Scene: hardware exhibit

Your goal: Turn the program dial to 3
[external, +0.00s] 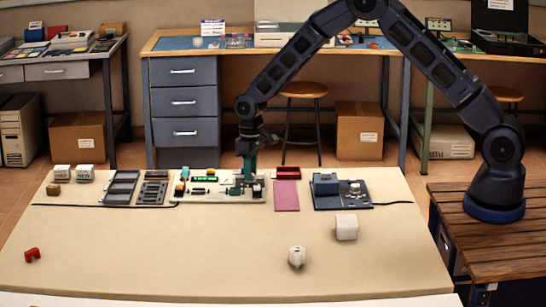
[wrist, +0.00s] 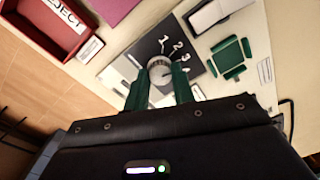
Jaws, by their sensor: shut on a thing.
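The program dial (wrist: 160,71) is a pale round knob on a dark panel in the wrist view. White numerals 1, 2 and 3 run around its upper right side, with another mark below the 3. My gripper (wrist: 160,82) has its two green fingers on either side of the dial, shut on it. The fingers hide part of the dial, and I cannot tell which number it points to. In the external view my gripper (external: 248,176) reaches down onto the right part of the pale board (external: 220,200), and the dial is hidden there.
A red tray (external: 288,172) labelled REJECT in the wrist view (wrist: 50,25) and a pink mat (external: 287,196) lie right of the board. A dark panel (external: 330,201) stands farther right. White blocks (external: 346,227) and a red piece (external: 33,255) lie on the mostly clear front table.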

